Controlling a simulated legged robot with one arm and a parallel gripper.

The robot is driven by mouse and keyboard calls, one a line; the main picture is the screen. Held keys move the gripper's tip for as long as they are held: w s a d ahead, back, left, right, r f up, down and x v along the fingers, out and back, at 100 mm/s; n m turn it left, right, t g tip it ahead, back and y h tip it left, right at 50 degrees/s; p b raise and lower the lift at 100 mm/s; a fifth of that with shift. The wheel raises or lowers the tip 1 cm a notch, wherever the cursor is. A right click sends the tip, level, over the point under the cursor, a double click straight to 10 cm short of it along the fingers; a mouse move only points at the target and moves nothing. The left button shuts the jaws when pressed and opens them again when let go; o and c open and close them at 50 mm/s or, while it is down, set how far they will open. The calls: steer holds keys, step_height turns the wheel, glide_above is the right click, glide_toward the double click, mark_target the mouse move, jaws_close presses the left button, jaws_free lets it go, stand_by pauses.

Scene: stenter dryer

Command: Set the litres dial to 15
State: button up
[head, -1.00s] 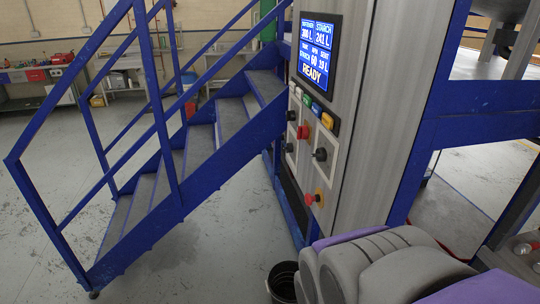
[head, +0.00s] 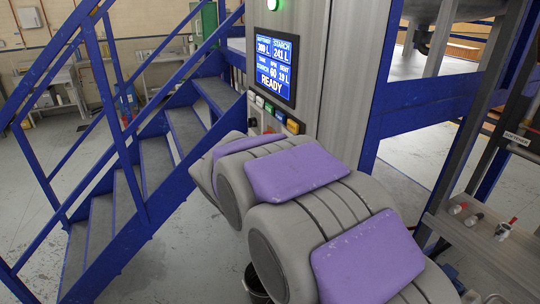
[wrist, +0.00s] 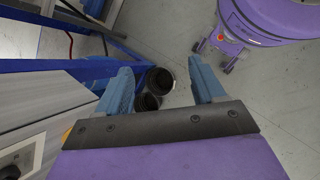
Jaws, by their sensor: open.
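The control panel's blue screen (head: 276,62) reads READY, with 300 L, 241 L, 60 and 19 L on it. A row of coloured buttons (head: 276,113) lies under the screen. My raised arm hides most of the panel below the buttons, so I cannot tell which knob is the litres dial. In the wrist view, a dark knob on a light plate (wrist: 12,168) shows at the lower left edge, too cropped to read. My gripper (wrist: 165,85) is open and empty, pointing down past the panel toward the floor.
Blue-railed stairs (head: 120,190) stand left of the panel. A dark bucket (head: 256,284) is on the floor below my arm. Dark round containers (wrist: 155,88) show between the fingers. A shelf with small items (head: 490,240) stands at right. A purple wheeled machine (wrist: 270,20) is at the wrist view's upper right.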

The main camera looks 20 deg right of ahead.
steer(key=w+d+r+n+h+p, duration=0.2)
steer(key=w+d, duration=0.1)
steer(key=w, duration=0.4)
steer(key=w+d+r+n+h+p, duration=0.1)
steer(key=w+d+n+h+p, duration=0.15)
steer(key=w, duration=0.45)
steer(key=w+a+r+n+t+h+p, duration=0.1)
steer(key=w+a+n+h+p, duration=0.4)
steer(key=w, duration=0.4)
steer(key=w+a+n+t+h+p, duration=0.2)
steer(key=w+a+n+h+p, duration=0.1)
steer(key=w+a, duration=0.55)
steer(key=d, duration=0.7)
steer(key=d+p, duration=0.1)
steer(key=d, duration=1.3)
steer(key=shift+w+d+p, duration=0.2)
steer(key=shift+w+p, duration=0.1)
steer(key=shift+p, duration=0.05)
steer(key=shift+a, duration=0.2)
